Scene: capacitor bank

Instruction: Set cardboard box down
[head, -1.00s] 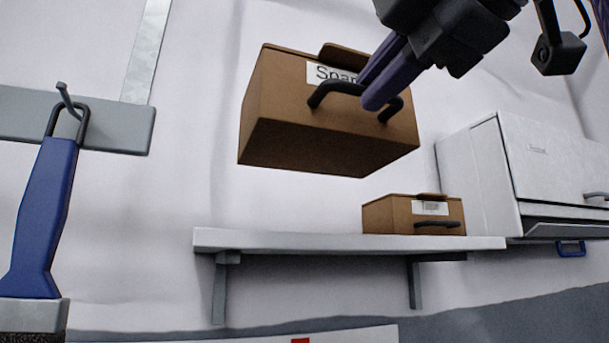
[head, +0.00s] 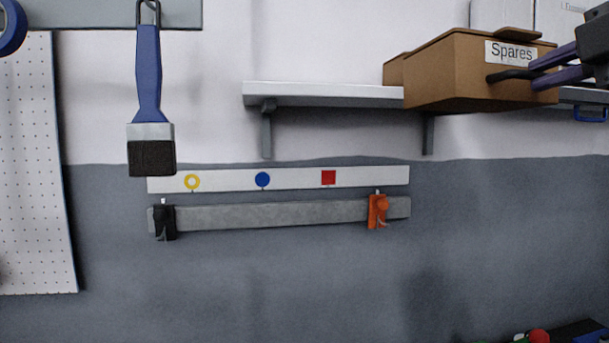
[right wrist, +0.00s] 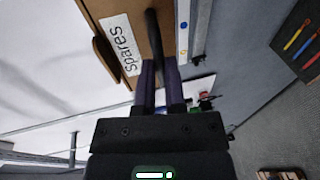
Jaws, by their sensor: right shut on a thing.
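The cardboard box (head: 455,75) is brown, with a white "Spares" label and a dark handle on its front. In the head view it is at the upper right, in front of the right part of the white wall shelf (head: 320,95). My right gripper (head: 545,72) is shut on the box's handle, coming in from the right. In the right wrist view the box (right wrist: 108,12) is at the top, with the gripper fingers (right wrist: 157,75) on its dark handle. Whether the box touches the shelf cannot be told. My left gripper is not in view.
A second brown box (head: 393,72) shows partly behind the held one. A blue-handled brush (head: 148,80) hangs at left. Below the shelf are a white strip with coloured marks (head: 295,180) and a grey rail (head: 280,215) with clips. The shelf's left part is bare.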

